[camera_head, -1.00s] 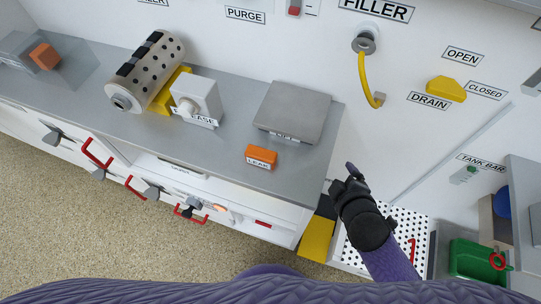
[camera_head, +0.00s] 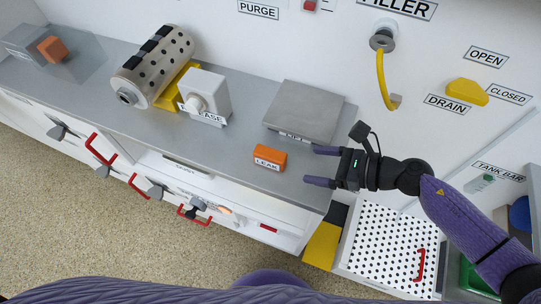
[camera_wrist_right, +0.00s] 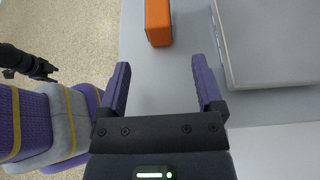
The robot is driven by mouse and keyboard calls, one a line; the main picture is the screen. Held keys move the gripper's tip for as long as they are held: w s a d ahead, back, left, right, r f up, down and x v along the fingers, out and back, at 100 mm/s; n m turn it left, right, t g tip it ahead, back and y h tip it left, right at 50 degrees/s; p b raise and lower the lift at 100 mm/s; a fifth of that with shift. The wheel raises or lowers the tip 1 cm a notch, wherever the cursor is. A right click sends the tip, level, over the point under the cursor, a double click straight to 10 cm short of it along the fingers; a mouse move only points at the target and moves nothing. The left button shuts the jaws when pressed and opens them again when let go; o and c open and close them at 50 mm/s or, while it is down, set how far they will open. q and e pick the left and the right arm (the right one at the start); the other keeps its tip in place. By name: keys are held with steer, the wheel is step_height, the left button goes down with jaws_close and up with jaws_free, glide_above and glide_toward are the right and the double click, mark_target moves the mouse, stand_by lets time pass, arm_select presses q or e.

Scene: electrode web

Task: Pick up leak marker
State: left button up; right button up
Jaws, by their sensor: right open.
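The leak marker (camera_head: 270,158) is a small orange block with a white "LEAK" label on its front. It lies on the grey counter in front of the grey "LIFT" plate. It also shows at the top of the right wrist view (camera_wrist_right: 158,22). My right gripper (camera_head: 318,167) is open and empty, just to the right of the marker, with its fingers pointing at it. In the right wrist view the marker is beyond the fingertips, between their lines and apart from them. My left gripper is not in the head view; a dark gripper-like part shows at the left of the wrist view, its jaws unclear.
The grey lift plate (camera_head: 304,111) stands right behind the marker. A white release block (camera_head: 205,96) and a perforated cylinder (camera_head: 155,65) are to the left. Another orange block (camera_head: 53,48) is at the far left. The counter (camera_head: 225,150) left of the marker is clear.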

mark_target(286, 161)
steer(key=b+x, duration=0.1)
steer(key=x, duration=0.7)
steer(key=shift+a, duration=0.3)
jaws_close()
